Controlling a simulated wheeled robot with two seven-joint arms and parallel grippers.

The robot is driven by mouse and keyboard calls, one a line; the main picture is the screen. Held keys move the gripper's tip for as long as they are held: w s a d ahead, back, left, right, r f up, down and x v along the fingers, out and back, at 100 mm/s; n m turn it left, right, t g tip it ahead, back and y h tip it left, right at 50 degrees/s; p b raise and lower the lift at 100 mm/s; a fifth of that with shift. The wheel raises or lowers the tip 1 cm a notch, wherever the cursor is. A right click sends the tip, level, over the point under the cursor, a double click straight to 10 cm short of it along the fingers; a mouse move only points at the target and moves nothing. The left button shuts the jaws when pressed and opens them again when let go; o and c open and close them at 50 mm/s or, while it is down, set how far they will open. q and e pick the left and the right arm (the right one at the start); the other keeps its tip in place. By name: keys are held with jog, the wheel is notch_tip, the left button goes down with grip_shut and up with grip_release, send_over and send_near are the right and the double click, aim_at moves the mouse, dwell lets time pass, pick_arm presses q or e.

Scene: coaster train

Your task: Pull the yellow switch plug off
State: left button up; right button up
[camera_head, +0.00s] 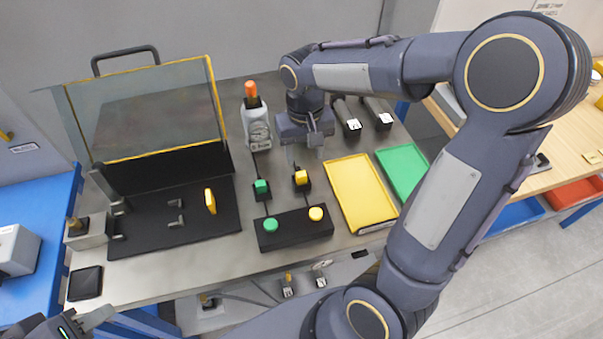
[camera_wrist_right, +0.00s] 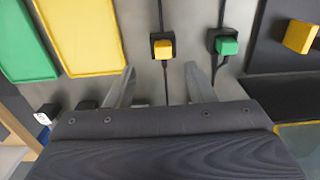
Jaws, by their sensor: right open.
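The yellow switch plug (camera_head: 301,178) sits upright in a small black socket on the grey bench, behind the black button box (camera_head: 294,230). In the right wrist view the yellow plug (camera_wrist_right: 162,49) appears just beyond the fingertips, roughly between them. My right gripper (camera_head: 305,153) is open and empty, pointing down just behind the plug; its two spread fingers also show in the right wrist view (camera_wrist_right: 158,82). It does not appear to touch the plug. My left gripper (camera_head: 92,318) is only partly in view at the lower left, and its opening cannot be judged.
A green plug (camera_head: 261,187) in its own socket stands close left of the yellow one. A bottle with an orange cap (camera_head: 256,125) stands behind. A yellow tray (camera_head: 361,192) and green tray (camera_head: 402,171) lie right. A fixture with a clear hinged cover (camera_head: 150,110) stands left.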

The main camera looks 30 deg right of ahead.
aim_at(301, 173)
jog(key=f, duration=0.6)
jog(key=shift+w+a+f+p, duration=0.15)
jog(key=shift+w+f+p, duration=0.15)
jog(key=shift+w+p, duration=0.1)
jog(key=shift+f, duration=0.6)
jog(key=c, duration=1.1)
jog(key=shift+o, duration=0.2)
jog(key=shift+r, duration=0.1)
jog(key=shift+r, duration=0.45)
grip_shut()
notch_tip(301, 173, up, 2)
jog(key=shift+r, duration=0.25)
jog(key=s+d+r+b, duration=0.2)
jog(key=s+d+r, duration=0.5)
jog(key=s, duration=0.5)
notch_tip(301, 173, up, 2)
jog(key=shift+d+r, duration=0.15)
jog(key=shift+r, duration=0.1)
